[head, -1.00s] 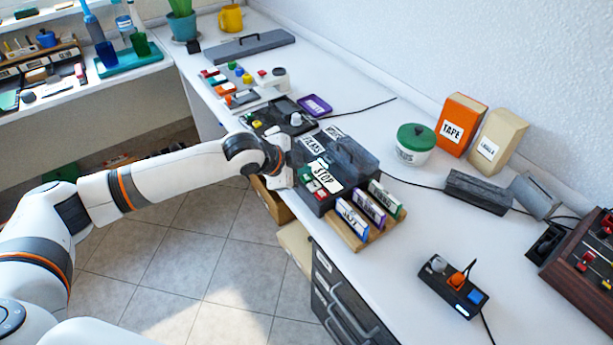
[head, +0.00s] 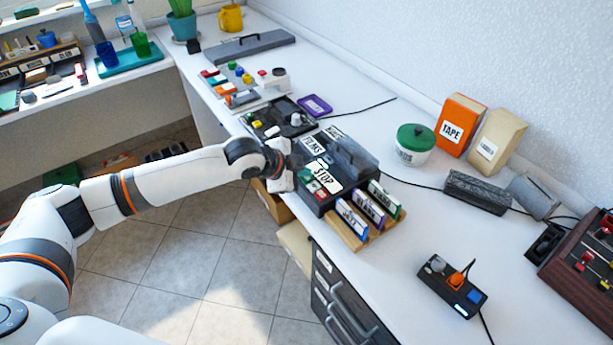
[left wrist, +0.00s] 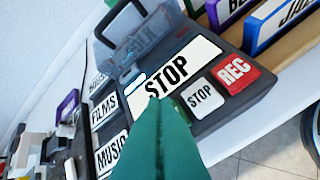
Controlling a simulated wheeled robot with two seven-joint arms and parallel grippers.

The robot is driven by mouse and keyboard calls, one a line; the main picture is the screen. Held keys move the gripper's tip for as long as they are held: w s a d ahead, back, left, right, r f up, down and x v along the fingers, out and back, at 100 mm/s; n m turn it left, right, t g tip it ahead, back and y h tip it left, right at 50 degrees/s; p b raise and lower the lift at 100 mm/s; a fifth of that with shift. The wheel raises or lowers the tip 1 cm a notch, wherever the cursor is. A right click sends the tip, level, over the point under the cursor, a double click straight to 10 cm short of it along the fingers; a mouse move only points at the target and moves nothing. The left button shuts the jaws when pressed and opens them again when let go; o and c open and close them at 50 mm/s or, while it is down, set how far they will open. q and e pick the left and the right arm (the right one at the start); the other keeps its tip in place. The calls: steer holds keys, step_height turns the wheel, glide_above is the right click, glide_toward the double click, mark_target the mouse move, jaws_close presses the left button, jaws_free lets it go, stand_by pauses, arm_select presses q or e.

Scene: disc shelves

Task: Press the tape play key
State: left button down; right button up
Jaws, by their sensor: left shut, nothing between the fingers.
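The tape player (head: 349,173) is a dark box on the white counter with a large white STOP label (head: 323,177). The left wrist view shows this label (left wrist: 168,65), a white STOP key (left wrist: 200,97) and a red REC key (left wrist: 233,72). I see no key marked play; part of the key row is hidden behind my fingers. My left gripper (left wrist: 156,103) is shut and empty, its green fingers pointing at the player, tips over the label's lower edge beside the STOP key. I cannot tell whether they touch. My right gripper is not in view.
A wooden rack (head: 356,236) of labelled cassettes stands at the player's near side. A black panel with a white knob (head: 296,118) lies beyond it. A green-lidded jar (head: 415,143) is to the right, and a small switch box (head: 452,286) nearer. Counter between them is clear.

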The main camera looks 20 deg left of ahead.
mark_target(303, 183)
arm_select(q)
steer(key=shift+f, duration=0.4)
stand_by(0.6)
steer(key=shift+r, duration=0.1)
steer(key=shift+r+p, duration=0.75)
steer(key=shift+p, duration=0.4)
step_height(303, 183, up, 5)
steer(key=p, duration=0.5)
steer(key=shift+p, duration=0.3)
